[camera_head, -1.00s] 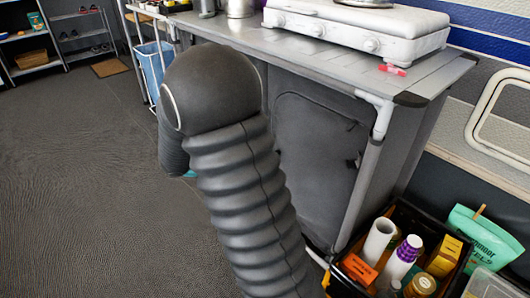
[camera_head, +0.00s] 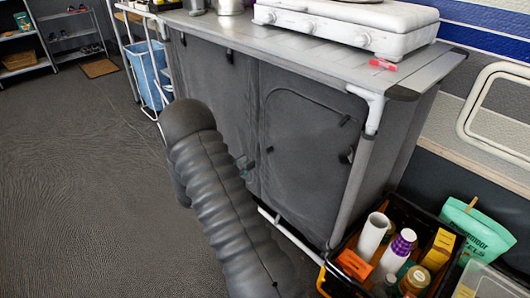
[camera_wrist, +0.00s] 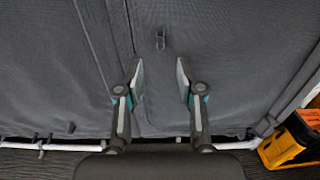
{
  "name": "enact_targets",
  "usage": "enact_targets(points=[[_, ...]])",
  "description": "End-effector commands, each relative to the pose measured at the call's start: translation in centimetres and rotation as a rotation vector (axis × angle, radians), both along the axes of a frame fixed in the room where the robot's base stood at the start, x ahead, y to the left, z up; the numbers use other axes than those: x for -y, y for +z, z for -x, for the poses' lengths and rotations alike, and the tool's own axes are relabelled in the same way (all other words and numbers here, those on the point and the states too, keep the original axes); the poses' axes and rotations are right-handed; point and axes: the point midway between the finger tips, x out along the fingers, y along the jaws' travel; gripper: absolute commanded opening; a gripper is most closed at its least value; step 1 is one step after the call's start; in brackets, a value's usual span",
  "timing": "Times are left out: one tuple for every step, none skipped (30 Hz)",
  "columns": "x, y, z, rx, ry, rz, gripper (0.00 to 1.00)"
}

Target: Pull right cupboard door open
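The right cupboard door (camera_head: 305,150) is a dark grey fabric panel with a rounded seam, and it looks closed. Small dark tabs (camera_head: 347,156) show near its right edge. In the wrist view the grey fabric front (camera_wrist: 230,60) fills most of the picture. A small dark tab (camera_wrist: 160,40) hangs there, beyond and between my fingertips. My gripper (camera_wrist: 160,72) is open and empty, its two fingers apart and pointing at the fabric; I cannot tell if they touch it. In the head view my arm mostly hides the gripper, low in front of the cupboard.
A white stove (camera_head: 350,25) stands on the grey counter (camera_head: 225,35). A black crate (camera_head: 335,272) of bottles and boxes stands at the cupboard's right front corner. A blue bin (camera_head: 150,78) stands at the left. The floor at left is open.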

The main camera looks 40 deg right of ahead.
Motion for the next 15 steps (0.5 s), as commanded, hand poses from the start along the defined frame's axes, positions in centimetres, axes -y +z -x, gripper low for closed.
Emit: enact_targets(points=[[1.1,0.0,0.0,0.0,-0.003,0.0,0.38],[1.7,0.0,0.0,-0.001,-0.004,-0.001,0.38],[2.4,0.0,-0.1,-0.001,-0.003,-0.001,0.38],[3.0,0.0,-0.1,-0.001,-0.003,-0.001,0.38],[3.6,0.0,-0.2,0.0,-0.004,-0.001,0.38],[4.3,0.0,-0.2,0.0,-0.003,0.0,0.38],[4.9,0.0,-0.3,0.0,-0.004,0.0,0.38],[5.4,0.0,-0.3,0.001,-0.004,-0.001,0.38],[6.0,0.0,-0.4,0.001,-0.003,-0.001,0.38],[6.5,0.0,-0.4,0.001,-0.003,-0.001,0.38],[7.0,0.0,-0.4,0.001,-0.003,-0.001,0.38],[7.5,0.0,-0.5,0.001,-0.003,-0.001,0.38],[7.9,0.0,-0.5,0.002,-0.002,-0.001,0.38],[8.2,0.0,-0.6,0.002,-0.002,0.0,0.38],[8.6,0.0,-0.6,0.001,-0.002,-0.001,0.38]])
